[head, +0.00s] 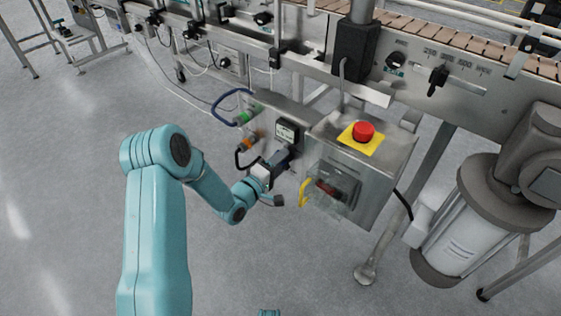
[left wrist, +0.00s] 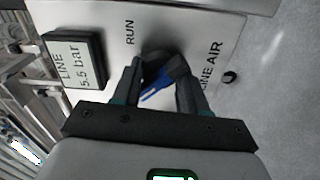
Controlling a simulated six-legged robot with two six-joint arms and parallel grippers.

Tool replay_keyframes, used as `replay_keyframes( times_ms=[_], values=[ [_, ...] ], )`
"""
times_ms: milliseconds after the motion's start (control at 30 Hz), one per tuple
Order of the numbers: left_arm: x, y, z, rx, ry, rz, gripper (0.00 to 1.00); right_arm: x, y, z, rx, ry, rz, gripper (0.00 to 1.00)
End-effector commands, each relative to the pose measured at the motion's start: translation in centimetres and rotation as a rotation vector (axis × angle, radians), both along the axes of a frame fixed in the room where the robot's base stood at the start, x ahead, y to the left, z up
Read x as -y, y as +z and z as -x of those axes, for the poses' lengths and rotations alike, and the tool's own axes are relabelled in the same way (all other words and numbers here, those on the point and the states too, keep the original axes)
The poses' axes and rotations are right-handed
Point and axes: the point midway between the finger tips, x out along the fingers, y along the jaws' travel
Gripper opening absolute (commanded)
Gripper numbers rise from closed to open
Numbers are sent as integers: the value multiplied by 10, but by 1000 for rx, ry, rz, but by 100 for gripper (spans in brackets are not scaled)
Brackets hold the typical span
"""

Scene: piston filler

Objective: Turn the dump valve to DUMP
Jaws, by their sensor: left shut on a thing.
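The dump valve's dark handle (left wrist: 175,68) with a blue part shows in the left wrist view, on a light panel (left wrist: 205,35) marked RUN and LINE AIR. My left gripper (left wrist: 160,76) has its two fingers on either side of the handle and is shut on it. No DUMP mark is readable; the gripper covers part of the panel. In the head view my left gripper (head: 282,160) reaches the panel below the small gauge, and hides the handle.
A line display (left wrist: 75,60) reading 5.5 bar sits beside the valve. In the head view, a steel box (head: 385,165) with a red button (head: 363,131) and a rotary switch (head: 328,190) stands just right of the gripper. A blue hose (head: 222,112) loops to the left.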

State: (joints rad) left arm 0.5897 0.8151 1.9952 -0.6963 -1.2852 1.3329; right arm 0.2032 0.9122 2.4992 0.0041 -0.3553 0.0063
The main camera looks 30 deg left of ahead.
Motion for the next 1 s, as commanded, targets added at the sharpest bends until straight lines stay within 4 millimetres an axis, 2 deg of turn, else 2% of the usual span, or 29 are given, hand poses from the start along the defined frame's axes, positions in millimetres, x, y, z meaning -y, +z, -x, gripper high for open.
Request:
replay_keyframes(
  times_ms=[200,233,267,300,567,667,767,1000],
  values=[
    [1,-2,1,-4,-2,11,12,0,0,0,0,0,0,0],
    [1,-2,1,-4,-2,11,52,0,0,0,0,0,0,0],
    [1,-2,1,-4,-2,10,62,0,0,0,0,0,0,0],
    [1,-1,1,-4,-2,9,67,0,0,0,0,0,0,0],
    [1,0,1,-1,-1,5,67,0,0,0,0,0,0,0],
    [-1,0,6,-3,1,5,67,0,3,0,-1,1,0,0],
    [-2,2,21,-4,1,5,67,-1,8,1,-2,4,0,0],
    [-8,2,84,-6,6,9,67,-4,23,4,-8,16,-3,0]
  ],
)
